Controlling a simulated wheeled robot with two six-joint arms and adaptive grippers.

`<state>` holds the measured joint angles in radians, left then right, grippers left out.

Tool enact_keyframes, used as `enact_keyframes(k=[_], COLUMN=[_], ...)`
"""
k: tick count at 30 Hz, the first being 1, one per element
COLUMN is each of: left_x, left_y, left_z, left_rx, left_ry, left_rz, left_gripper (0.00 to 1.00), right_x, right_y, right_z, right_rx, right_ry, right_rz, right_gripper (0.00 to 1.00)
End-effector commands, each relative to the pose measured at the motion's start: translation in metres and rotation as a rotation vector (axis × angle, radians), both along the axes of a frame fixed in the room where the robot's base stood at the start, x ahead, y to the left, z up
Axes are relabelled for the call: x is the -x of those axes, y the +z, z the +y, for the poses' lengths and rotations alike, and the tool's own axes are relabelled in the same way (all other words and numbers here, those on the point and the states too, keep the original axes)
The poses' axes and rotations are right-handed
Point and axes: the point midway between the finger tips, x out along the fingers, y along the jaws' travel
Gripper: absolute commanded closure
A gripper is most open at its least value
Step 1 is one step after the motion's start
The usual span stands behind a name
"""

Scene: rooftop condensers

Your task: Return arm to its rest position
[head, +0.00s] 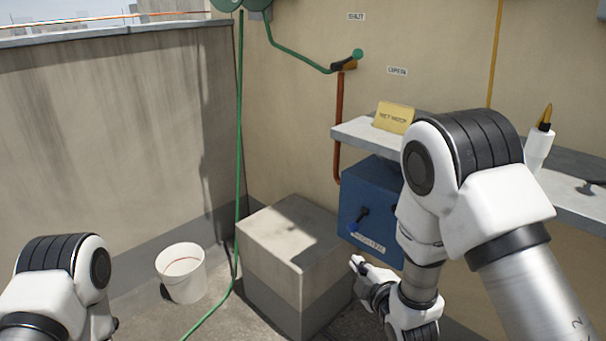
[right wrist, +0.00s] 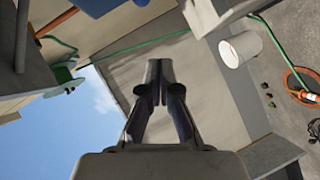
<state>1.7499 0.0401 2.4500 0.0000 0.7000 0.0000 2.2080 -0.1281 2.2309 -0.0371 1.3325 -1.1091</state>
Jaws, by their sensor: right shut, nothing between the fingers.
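My right arm (head: 480,190) reaches in from the right and bends down in front of the wall shelf. Its gripper (head: 358,264) is low, in front of the blue box (head: 372,205) and near the right side of the concrete block. In the right wrist view the gripper's two fingers (right wrist: 159,75) are together with nothing between them. My left arm (head: 55,275) shows only as a bent joint at the lower left; its gripper is out of the head view.
A concrete block (head: 290,235), a white bucket (head: 181,272) and a green hose (head: 239,150) stand left of my right gripper. A shelf (head: 355,134) holds a yellow card (head: 394,117) and a white bottle (head: 538,147), close around my right arm. Bare floor shows near the bucket.

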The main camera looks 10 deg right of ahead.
Motion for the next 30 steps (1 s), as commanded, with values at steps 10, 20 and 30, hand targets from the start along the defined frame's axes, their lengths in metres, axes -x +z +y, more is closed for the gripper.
enact_keyframes(k=[10, 20, 30], left_x=[0.000, 0.000, 0.000], left_y=[0.000, 0.000, 0.093], left_z=[0.000, 0.000, 0.000], left_rx=[0.000, 0.000, 0.000], left_ry=[0.000, 0.000, 0.000], left_rz=[0.000, 0.000, -0.001], left_gripper=[0.60, 0.60, 0.60], right_x=[0.153, 0.327, 0.343], right_y=[-0.203, -0.260, -0.167], right_z=[-0.042, -0.056, -0.055], right_rx=[-0.190, -0.616, -0.739], right_ry=[-0.228, -0.915, -1.138], right_rz=[0.623, 1.170, 1.192], right_gripper=[1.00, 1.00, 1.00])
